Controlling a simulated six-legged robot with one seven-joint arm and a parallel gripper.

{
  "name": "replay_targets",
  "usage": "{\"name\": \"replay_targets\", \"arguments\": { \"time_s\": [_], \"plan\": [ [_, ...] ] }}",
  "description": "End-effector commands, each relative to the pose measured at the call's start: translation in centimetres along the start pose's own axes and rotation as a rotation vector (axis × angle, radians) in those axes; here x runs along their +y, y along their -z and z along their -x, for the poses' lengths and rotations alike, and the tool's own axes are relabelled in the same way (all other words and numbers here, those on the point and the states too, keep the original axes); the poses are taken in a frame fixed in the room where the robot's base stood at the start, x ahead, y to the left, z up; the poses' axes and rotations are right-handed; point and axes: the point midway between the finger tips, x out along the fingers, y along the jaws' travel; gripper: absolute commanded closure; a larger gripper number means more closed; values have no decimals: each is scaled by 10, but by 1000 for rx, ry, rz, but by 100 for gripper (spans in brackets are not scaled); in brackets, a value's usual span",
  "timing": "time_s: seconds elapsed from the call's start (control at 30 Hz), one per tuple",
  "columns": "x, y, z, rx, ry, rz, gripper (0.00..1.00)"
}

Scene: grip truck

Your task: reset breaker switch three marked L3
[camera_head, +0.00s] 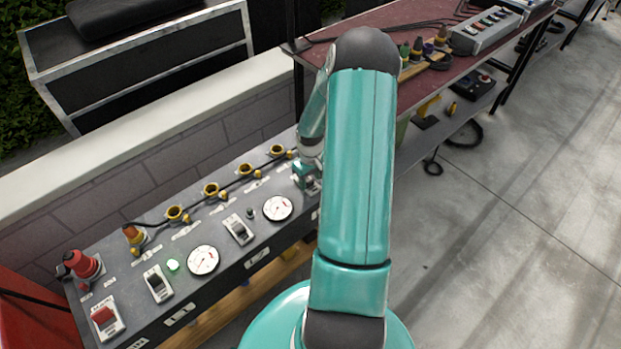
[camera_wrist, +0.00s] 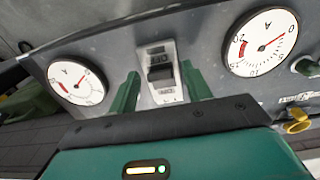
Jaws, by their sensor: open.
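A grey breaker panel (camera_head: 130,266) runs along the low wall in the head view. A red-handled switch (camera_head: 104,316) and two dark-handled breaker switches, one nearer (camera_head: 157,284) and one farther (camera_head: 239,229), show on it. My gripper (camera_head: 307,180) is over its far end, partly behind my arm. In the wrist view, my open gripper (camera_wrist: 160,90) has its green fingers on either side of a breaker switch (camera_wrist: 160,73) with a dark lever. Whether they touch it is unclear. Its label is too small to read.
Dial gauges flank the switch in the wrist view, left (camera_wrist: 76,83) and right (camera_wrist: 260,42). Yellow-capped sockets (camera_head: 211,190) and a black cable line the panel's back edge. A green lamp (camera_head: 173,265) glows. A red-topped bench (camera_head: 430,20) stands beyond; open concrete floor lies right.

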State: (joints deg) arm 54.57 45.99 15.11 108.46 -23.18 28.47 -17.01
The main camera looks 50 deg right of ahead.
Motion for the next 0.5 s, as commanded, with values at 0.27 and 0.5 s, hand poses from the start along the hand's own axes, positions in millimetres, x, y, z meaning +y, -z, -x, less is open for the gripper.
{"name": "replay_targets", "arguments": {
  "time_s": [0.27, 0.5],
  "plan": [
    [0, 0, 0, -1, 0, 0, 86],
    [0, 0, 0, -6, 0, 0, 96]
  ]
}}
